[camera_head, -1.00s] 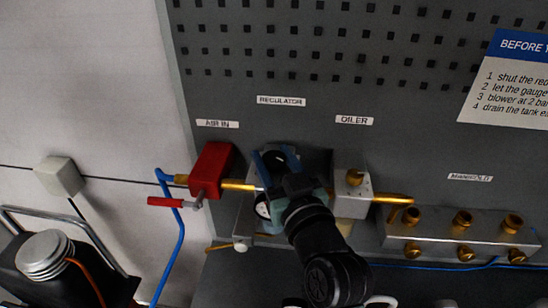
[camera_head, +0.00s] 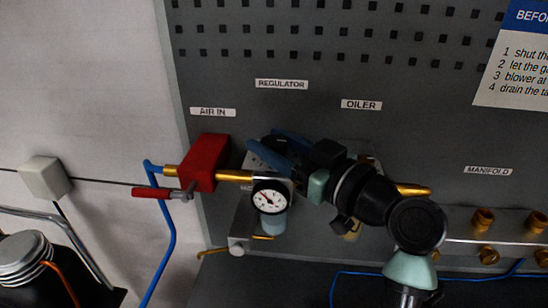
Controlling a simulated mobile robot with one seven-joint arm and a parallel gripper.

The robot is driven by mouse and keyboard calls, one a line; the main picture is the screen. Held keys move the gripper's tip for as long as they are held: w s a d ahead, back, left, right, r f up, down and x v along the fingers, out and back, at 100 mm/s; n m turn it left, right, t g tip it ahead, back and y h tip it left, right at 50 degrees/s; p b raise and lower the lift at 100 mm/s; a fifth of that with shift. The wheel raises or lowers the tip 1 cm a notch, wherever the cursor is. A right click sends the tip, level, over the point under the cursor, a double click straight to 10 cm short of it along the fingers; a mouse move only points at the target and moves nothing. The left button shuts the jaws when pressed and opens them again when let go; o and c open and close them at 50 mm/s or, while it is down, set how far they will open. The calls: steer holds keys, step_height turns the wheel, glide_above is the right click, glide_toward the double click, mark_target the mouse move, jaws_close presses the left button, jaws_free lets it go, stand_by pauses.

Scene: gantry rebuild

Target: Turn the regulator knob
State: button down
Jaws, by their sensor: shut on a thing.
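The regulator is on the grey panel below the REGULATOR label (camera_head: 281,84). Its round white gauge (camera_head: 270,197) faces me, with a clear bowl (camera_head: 272,224) under it. My gripper (camera_head: 274,148) reaches in from the right, tilted, with its blue fingers at the top of the regulator. They are shut on the dark regulator knob (camera_head: 270,143), which is mostly hidden between them. My wrist and arm cover most of the oiler below the OILER label (camera_head: 361,104).
A red valve block (camera_head: 206,163) with a red lever (camera_head: 153,193) is left of the regulator, joined by a brass pipe (camera_head: 234,176). A manifold (camera_head: 460,228) with brass fittings is at the right. A blue hose (camera_head: 168,250) hangs at the left.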

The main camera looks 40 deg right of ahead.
steer(key=shift+n+y+b, duration=0.35)
steer(key=shift+n+y, duration=0.15)
steer(key=shift+y, duration=0.3)
steer(key=shift+c, duration=1.4)
jaws_free()
steer(key=s+d+b, duration=0.1)
steer(key=s+b, duration=0.3)
steer(key=s, duration=0.9)
steer(key=shift+d, duration=0.25)
steer(key=shift+w, duration=0.15)
